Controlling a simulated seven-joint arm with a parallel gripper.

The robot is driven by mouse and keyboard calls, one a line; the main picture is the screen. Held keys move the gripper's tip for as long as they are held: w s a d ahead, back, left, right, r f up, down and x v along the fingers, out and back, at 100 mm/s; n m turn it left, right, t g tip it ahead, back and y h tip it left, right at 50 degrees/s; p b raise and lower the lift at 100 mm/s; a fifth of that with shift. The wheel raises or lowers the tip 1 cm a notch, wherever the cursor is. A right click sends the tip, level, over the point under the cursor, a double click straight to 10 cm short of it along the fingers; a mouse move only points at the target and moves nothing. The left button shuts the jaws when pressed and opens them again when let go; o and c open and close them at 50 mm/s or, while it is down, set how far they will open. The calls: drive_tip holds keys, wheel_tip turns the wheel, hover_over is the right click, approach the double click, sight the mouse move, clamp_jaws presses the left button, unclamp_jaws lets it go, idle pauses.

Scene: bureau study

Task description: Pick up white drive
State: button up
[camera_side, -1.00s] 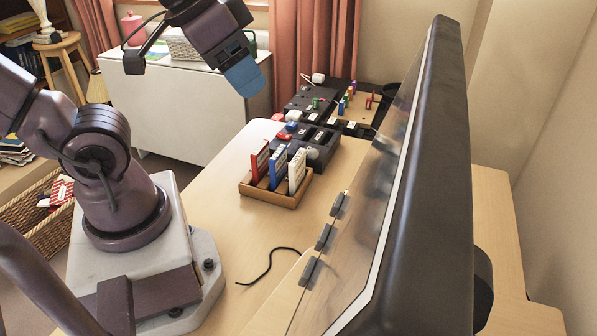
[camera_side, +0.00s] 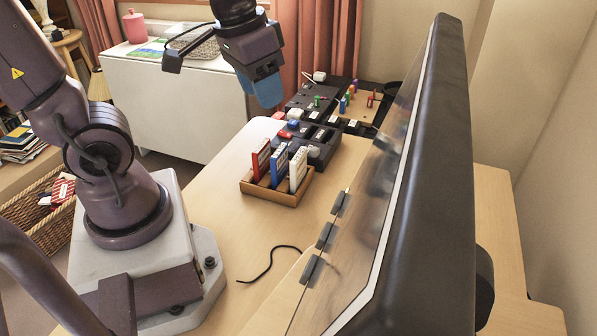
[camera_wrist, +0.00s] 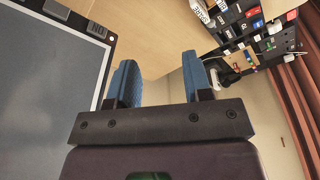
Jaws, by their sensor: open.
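My gripper (camera_side: 266,92) hangs above the far part of the desk, its blue fingers apart and nothing between them. The open fingers (camera_wrist: 162,84) also show in the wrist view. Black organiser blocks (camera_side: 325,142) on the desk hold small red, blue and white pieces; one red piece (camera_side: 285,134) and one blue piece (camera_side: 293,125) stand out. A white piece (camera_side: 319,76) sits at the far end. The pieces are too small to tell which is the white drive. The organiser (camera_wrist: 240,32) shows at upper right in the wrist view.
A wooden rack (camera_side: 268,196) holds red, blue and white upright cases nearer the camera. A large monitor (camera_side: 430,170) stands at right. A black cable (camera_side: 268,264) lies on the desk. The desk left of the rack is clear.

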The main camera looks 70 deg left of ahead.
sight(299, 166)
drive_tip(key=w+a+f+n+g, duration=0.1)
drive_tip(key=w+a+f+n, duration=0.1)
drive_tip(key=w+a+f, duration=0.1)
drive_tip(key=w+a+f+n, duration=0.2)
drive_tip(key=w+a+f, duration=0.2)
drive_tip(key=f, duration=0.1)
drive_tip(key=w+a+f+n+g, duration=0.1)
drive_tip(key=w+a+f+n, duration=0.2)
drive_tip(key=f, duration=0.2)
drive_tip(key=shift+w+a+g, duration=0.2)
drive_tip(key=shift+g, duration=0.1)
wheel_tip(299, 166, down, 6)
drive_tip(key=shift+f, duration=0.25)
drive_tip(key=shift+d+f, duration=0.2)
drive_tip(key=shift+f, duration=2.95)
clamp_jaws()
